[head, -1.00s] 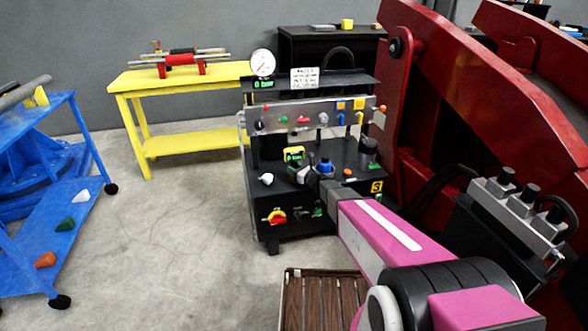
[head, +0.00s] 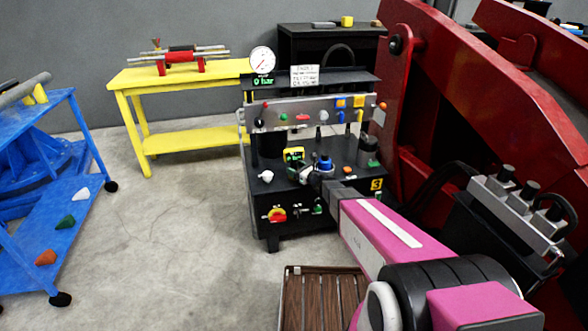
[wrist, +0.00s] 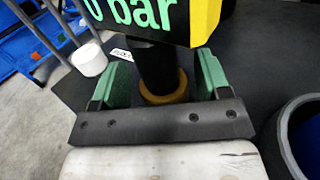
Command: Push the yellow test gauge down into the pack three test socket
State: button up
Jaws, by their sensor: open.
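The yellow test gauge (head: 294,154) stands on the black top of the pack marked 3 (head: 348,208). In the wrist view the yellow and black gauge head (wrist: 205,22) shows green "0 bar" digits. A black stem (wrist: 155,65) runs down from it to a brass-coloured ring (wrist: 164,92). My gripper (wrist: 162,78) is open, with one green finger on each side of the stem and gaps between. In the head view my gripper (head: 305,173) is small and partly hidden by my arm. I cannot tell how deep the stem sits in the test socket.
A white knob (wrist: 88,58) is left of the fingers, and a dark ring with blue inside (wrist: 298,140) is close on the right. The pack's silver panel (head: 310,112) rises behind the gauge.

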jog(key=v, duration=0.9)
jog(key=shift+s, duration=0.15)
jog(key=shift+d, duration=0.1)
jog(key=s+d+r+n+g+h, duration=0.15)
jog(key=s+n+g+h, duration=0.25)
jog(key=s+n+g, duration=0.85)
jog(key=s+d+r+n+h, duration=0.3)
jog(key=s+d+n+h, duration=0.6)
jog(key=s+d+n, duration=0.4)
jog(key=shift+s+d+t+h, duration=0.4)
jog(key=shift+s+t, duration=0.05)
jog(key=shift+s, duration=0.3)
jog(key=shift+n, duration=0.25)
